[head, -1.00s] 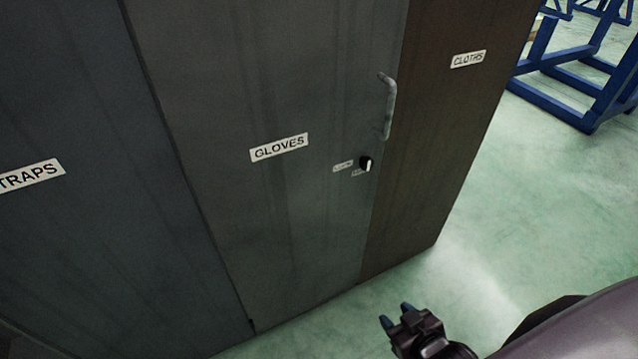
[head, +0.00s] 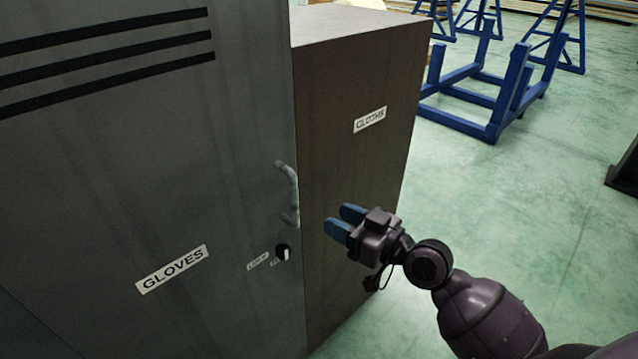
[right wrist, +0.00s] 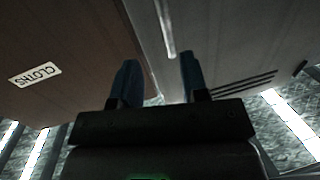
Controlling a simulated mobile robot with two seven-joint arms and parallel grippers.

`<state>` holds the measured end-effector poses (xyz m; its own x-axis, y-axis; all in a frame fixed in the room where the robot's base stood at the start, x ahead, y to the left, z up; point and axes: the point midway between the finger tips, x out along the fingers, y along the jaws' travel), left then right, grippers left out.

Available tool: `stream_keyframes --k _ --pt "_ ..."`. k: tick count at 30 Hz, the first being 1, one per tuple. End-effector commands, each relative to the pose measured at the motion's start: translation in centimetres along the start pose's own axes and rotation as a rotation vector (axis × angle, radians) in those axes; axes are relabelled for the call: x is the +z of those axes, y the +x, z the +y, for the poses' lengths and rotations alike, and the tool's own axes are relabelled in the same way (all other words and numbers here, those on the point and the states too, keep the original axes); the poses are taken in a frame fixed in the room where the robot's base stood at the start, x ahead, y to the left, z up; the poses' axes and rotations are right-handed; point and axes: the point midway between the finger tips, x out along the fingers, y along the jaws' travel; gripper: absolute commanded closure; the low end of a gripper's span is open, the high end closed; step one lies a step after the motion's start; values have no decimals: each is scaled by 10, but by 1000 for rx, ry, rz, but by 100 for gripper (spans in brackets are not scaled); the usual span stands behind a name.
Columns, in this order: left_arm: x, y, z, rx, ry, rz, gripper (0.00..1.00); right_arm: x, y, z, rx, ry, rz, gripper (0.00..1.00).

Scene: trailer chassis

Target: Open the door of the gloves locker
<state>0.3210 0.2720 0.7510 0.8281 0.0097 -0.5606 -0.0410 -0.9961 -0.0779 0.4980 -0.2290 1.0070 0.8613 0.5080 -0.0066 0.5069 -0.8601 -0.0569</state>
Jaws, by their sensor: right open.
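The gloves locker door (head: 150,200) is grey and stands shut on the left of the head view, with a white GLOVES label (head: 171,269). A curved metal handle (head: 287,194) is at its right edge, with a dark round knob (head: 282,252) below it. My right gripper (head: 340,221) has blue fingertips. It is open and empty, a little right of the handle and apart from it. In the right wrist view the handle (right wrist: 164,28) shows ahead, between the two spread fingers (right wrist: 157,80). My left gripper is not in view.
A brown locker side labelled CLOTHS (head: 369,120) adjoins the gloves locker on the right, behind my right gripper. Blue metal frames (head: 485,95) stand at the back right. The green floor (head: 545,200) to the right is mostly clear.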

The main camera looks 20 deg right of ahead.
Motion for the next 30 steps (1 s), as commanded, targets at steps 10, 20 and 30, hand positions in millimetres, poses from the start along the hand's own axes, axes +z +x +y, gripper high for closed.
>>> stream_keyframes --k 10,20,30 --pt "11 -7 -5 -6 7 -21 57 -3 16 -2 -12 -54 10 59" --pt "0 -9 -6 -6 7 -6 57 -3 71 -3 -11 -52 9 59" --pt "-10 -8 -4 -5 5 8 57 -1 105 -4 -12 -52 5 59"
